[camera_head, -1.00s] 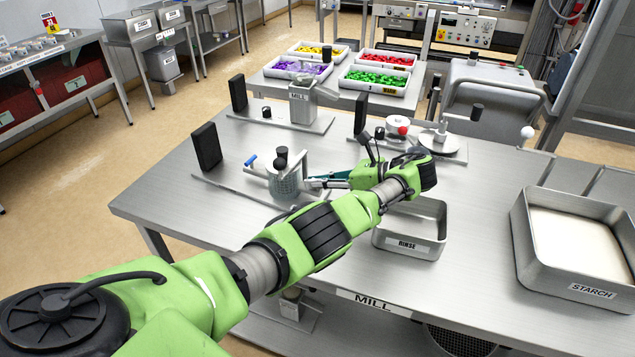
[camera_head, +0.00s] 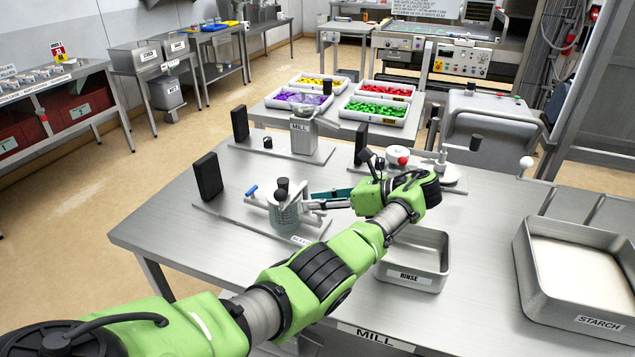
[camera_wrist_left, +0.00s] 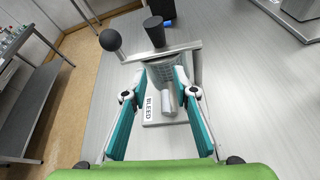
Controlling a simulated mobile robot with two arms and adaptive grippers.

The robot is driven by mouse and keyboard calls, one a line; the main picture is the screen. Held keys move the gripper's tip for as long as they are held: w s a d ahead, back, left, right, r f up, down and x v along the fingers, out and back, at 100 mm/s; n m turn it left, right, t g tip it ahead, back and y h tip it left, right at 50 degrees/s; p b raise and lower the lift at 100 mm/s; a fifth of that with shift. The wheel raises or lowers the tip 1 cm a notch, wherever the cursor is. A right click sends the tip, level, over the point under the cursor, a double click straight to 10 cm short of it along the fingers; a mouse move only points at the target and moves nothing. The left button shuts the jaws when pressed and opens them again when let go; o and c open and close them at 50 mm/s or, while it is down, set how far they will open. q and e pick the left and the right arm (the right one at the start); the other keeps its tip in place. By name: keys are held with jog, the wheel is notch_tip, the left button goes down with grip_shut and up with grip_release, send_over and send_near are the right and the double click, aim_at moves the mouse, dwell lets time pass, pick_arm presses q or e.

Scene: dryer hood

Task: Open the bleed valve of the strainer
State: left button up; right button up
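The strainer (camera_head: 285,212), a grey mesh-like cylinder with a black knob on top, stands upright on a flat plate on the steel table. It also shows in the left wrist view (camera_wrist_left: 160,72). A white label reading BLEED (camera_wrist_left: 150,105) is on its plate, beside a short pale cylindrical part (camera_wrist_left: 170,100). A blue-tipped handle (camera_head: 251,190) sticks out at the strainer's left. My left gripper (camera_head: 318,200) is at the strainer's right side. In the wrist view its teal fingers (camera_wrist_left: 161,77) are spread, with the strainer between or just beyond their tips; contact is unclear. My right gripper is out of view.
A RINSE tray (camera_head: 412,280) is beside my left arm, and a STARCH tray (camera_head: 580,255) stands at the right. A black upright block (camera_head: 207,177) is left of the strainer. A mill (camera_head: 303,135) stands behind. The table's front left is clear.

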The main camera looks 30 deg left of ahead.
pick_arm(q)
notch_tip(320, 180, up, 6)
jog(key=shift+r, duration=0.1)
dwell(0.7)
